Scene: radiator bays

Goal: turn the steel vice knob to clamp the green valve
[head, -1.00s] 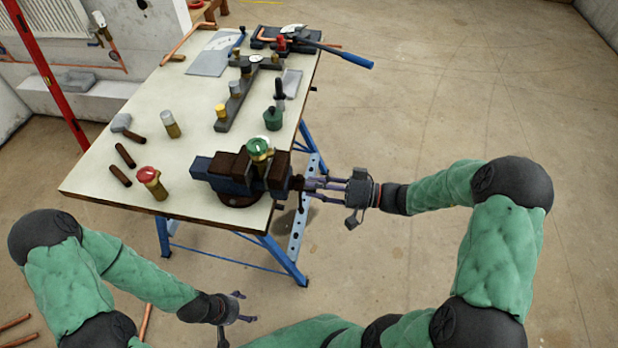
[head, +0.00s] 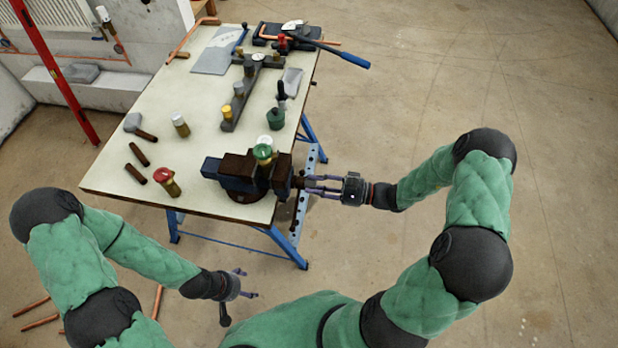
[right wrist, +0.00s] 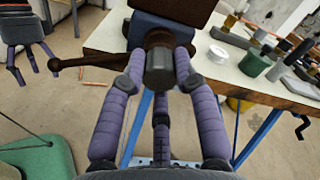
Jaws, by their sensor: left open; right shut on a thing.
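The blue vice (head: 214,168) with dark brown jaws sits at the near right corner of the workbench. The green-capped valve (head: 263,152) stands upright between its jaws; whether both jaws touch it I cannot tell. My right gripper (head: 308,186) reaches in from the right and is shut on the vice knob. In the right wrist view the steel knob (right wrist: 160,68) is a round grey end between my fingers, with a brown bar (right wrist: 97,61) sticking out left. My left gripper (head: 250,283) is open and empty, low in front of the bench.
The workbench (head: 110,180) also carries a red-capped valve (head: 166,180), a hammer (head: 138,127), brown bars (head: 136,172), a dark rail of fittings (head: 238,103) and a green pot (head: 276,118). A blue-handled tool (head: 345,56) overhangs the far right edge. The floor right of the bench is clear.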

